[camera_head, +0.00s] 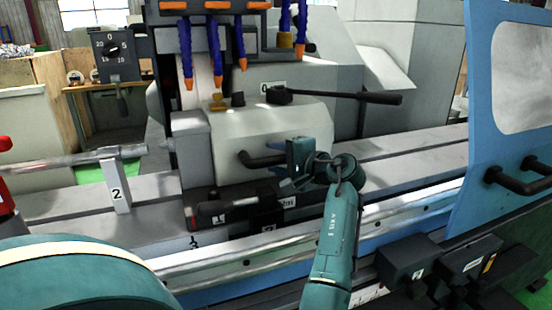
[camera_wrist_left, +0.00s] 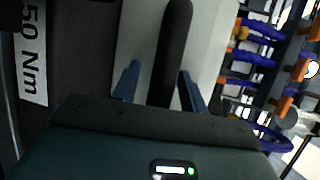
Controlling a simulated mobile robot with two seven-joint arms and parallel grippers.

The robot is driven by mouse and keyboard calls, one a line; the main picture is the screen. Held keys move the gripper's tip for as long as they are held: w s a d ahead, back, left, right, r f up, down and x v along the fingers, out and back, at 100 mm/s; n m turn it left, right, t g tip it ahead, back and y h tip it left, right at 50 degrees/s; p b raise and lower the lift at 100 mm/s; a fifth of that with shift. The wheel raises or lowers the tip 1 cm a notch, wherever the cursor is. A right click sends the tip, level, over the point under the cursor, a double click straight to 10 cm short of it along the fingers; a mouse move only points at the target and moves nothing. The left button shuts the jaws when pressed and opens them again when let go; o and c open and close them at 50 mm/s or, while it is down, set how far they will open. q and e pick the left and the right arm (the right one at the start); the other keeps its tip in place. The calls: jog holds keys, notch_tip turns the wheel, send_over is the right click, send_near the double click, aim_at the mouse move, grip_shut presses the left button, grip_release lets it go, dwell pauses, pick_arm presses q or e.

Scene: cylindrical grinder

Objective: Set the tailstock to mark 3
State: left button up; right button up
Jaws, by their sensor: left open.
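The tailstock (camera_head: 290,118) is a pale grey housing on the machine bed, with a curved dark handle (camera_head: 258,159) on its front. My left gripper (camera_head: 292,163) is at the right end of that handle. In the left wrist view, the open fingers of my left gripper (camera_wrist_left: 158,85) stand on either side of a dark bar (camera_wrist_left: 174,45), apparently this handle, with gaps showing beside it. A mark 3 (camera_head: 194,241) shows on the bed front, below and left of the tailstock. My right gripper is not in view.
A long black lever (camera_head: 340,96) beside a 0 label tops the tailstock. A dark tool-like part (camera_head: 225,211) lies below it. A 50 Nm label (camera_wrist_left: 32,55) shows close by in the wrist view. A blue door (camera_head: 480,130) stands right; blue hoses (camera_head: 214,50) hang above.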

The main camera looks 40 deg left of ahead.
pick_arm(q)
jog(key=shift+c, duration=0.3)
grip_shut()
jog(key=shift+a, duration=0.15)
